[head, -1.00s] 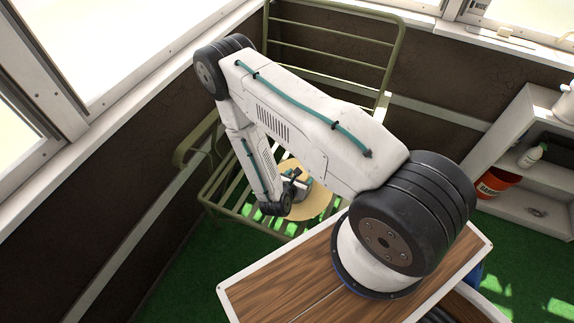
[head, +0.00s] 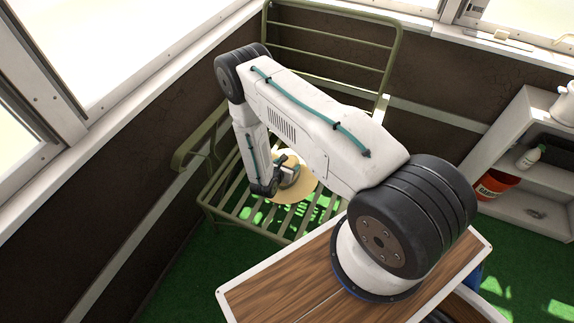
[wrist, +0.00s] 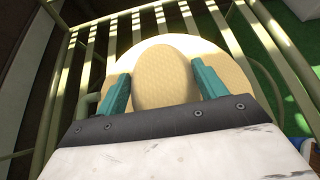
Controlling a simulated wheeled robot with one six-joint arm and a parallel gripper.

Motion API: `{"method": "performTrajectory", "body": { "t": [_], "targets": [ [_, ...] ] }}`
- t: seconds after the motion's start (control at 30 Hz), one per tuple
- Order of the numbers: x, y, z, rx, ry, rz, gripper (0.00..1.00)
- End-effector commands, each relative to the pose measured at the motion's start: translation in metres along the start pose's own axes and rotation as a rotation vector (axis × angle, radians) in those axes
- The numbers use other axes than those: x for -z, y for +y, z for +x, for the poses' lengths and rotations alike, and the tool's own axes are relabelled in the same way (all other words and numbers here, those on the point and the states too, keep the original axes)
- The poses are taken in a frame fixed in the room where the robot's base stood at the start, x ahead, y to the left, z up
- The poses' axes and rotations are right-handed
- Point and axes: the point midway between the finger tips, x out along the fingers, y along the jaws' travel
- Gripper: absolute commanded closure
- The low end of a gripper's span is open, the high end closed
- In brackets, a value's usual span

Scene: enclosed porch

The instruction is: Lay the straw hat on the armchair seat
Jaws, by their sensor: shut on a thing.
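The straw hat (head: 306,188) is a pale, round-brimmed hat over the slatted seat of the green metal armchair (head: 187,158). In the wrist view its domed crown (wrist: 165,75) is between the two teal fingers of my gripper (wrist: 162,80), with the wide brim beyond. My gripper (head: 288,172) is shut on the hat. In the head view my arm hides part of the hat and seat. The seat slats (wrist: 90,50) run beneath the brim in the wrist view. I cannot tell whether the brim touches them.
The armchair's backrest (head: 330,48) rises behind the seat, and its left armrest (head: 190,155) stands close by the dark wall. A white shelf (head: 520,140) with a red pot (head: 494,185) is at the right. Green floor (head: 185,285) lies in front of the chair.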

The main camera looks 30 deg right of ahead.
Motion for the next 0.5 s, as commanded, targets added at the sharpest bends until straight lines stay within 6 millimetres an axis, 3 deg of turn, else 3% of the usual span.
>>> {"method": "performTrajectory", "body": {
  "t": [0.17,0.2,0.27,0.5],
  "targets": [
    [0.0002,0.0002,0.0001,0.000,0.000,0.000,0.65],
    [0.0007,0.0002,0.0004,0.000,0.000,0.000,0.27],
    [0.0005,0.0003,0.0003,0.000,0.000,0.001,0.10],
    [0.0004,0.0002,0.0002,0.000,0.000,0.001,0.08]
  ]
}}
